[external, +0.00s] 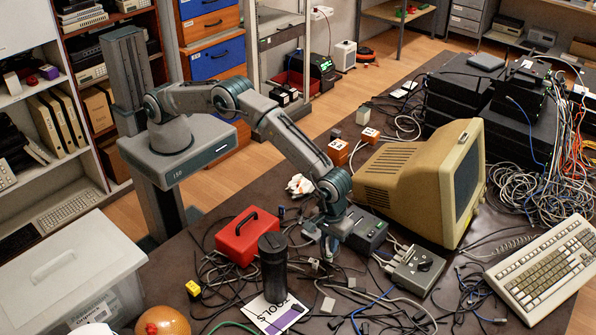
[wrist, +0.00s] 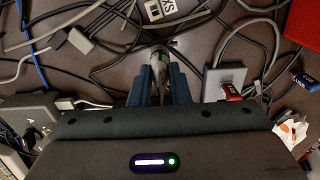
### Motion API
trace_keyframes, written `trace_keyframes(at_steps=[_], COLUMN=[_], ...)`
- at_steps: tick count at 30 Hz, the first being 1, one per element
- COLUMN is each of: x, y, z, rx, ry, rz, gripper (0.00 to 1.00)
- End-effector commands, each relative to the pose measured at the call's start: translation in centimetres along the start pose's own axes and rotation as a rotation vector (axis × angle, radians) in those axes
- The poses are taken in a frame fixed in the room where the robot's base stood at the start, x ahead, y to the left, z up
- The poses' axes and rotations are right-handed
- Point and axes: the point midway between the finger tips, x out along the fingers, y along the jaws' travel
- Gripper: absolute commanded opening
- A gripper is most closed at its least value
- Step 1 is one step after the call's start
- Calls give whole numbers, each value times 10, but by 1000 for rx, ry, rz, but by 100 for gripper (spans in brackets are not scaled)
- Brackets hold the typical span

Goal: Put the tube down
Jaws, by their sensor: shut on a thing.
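My gripper (external: 329,250) points down, low over the cluttered dark table near the middle of the external view. In the wrist view its two blue-grey fingers (wrist: 161,88) are closed around a slim, pale grey tube (wrist: 158,60) with a dark green part. The tube's far end shows past the fingertips, above dark cables. The rest is hidden between the fingers, and I cannot tell whether it touches the table. The tube is too small to make out clearly in the external view.
A black cylinder (external: 273,268) stands left of my gripper, with a red box (external: 247,236) behind it. A grey switch box (external: 415,270) and a beige monitor (external: 425,180) are to the right. In the wrist view, a grey adapter (wrist: 224,80) lies beside the fingers. Cables crowd the tabletop.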

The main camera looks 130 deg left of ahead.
Motion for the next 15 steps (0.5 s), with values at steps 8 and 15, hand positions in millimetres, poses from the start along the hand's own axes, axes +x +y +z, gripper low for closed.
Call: trace_keyframes(at_steps=[8, 15], x=[2, -5], y=[0, 0], z=[0, 0], rx=[0, 0], ry=[0, 0], rz=[0, 0], gripper=[38, 38])
